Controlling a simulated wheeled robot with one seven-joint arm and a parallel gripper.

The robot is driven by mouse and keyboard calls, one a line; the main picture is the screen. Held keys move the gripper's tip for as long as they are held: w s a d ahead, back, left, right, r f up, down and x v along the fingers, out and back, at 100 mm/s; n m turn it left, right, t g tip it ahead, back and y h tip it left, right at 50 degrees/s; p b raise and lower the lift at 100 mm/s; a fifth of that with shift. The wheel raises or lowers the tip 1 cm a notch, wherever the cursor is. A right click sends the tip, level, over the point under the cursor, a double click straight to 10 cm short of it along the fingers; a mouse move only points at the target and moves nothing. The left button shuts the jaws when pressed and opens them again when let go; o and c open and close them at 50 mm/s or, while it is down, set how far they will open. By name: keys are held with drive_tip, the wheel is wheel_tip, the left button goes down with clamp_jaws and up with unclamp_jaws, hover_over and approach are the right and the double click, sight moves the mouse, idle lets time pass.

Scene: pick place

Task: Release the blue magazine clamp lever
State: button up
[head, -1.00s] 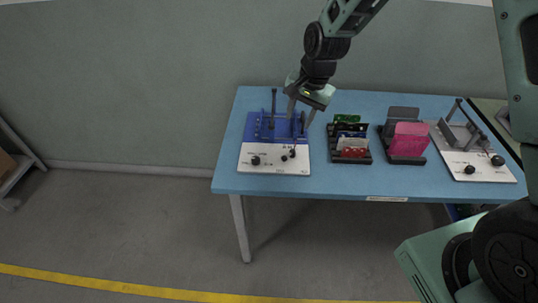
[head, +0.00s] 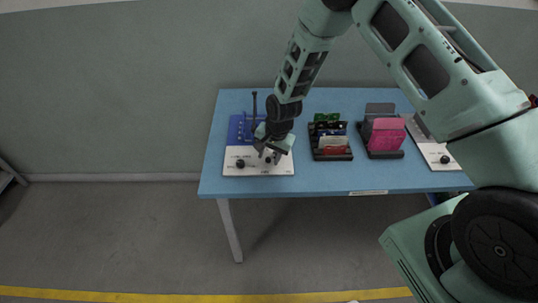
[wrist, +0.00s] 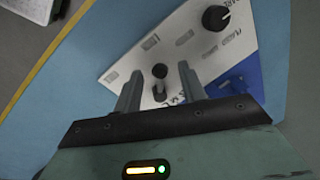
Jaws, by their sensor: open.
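The blue magazine fixture has a blue back part (head: 237,128) and a white front panel (head: 255,170), also in the wrist view (wrist: 185,45). A small dark lever with a round knob (wrist: 160,71) stands on the white panel; I take it for the clamp lever, though the labels are too small to read. My gripper (head: 269,156) is over the front right of the panel. In the wrist view my gripper (wrist: 160,70) is open, with one finger on either side of the lever; I see gaps and cannot tell any contact.
A larger black knob (wrist: 215,18) sits at the panel's other side, also in the head view (head: 240,163). To the right stand a rack of coloured cards (head: 332,155), a holder with pink sheets (head: 386,137) and a second, grey-white fixture (head: 436,158), partly hidden by my arm.

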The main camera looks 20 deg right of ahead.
drive_tip(key=shift+f, duration=0.55)
clamp_jaws()
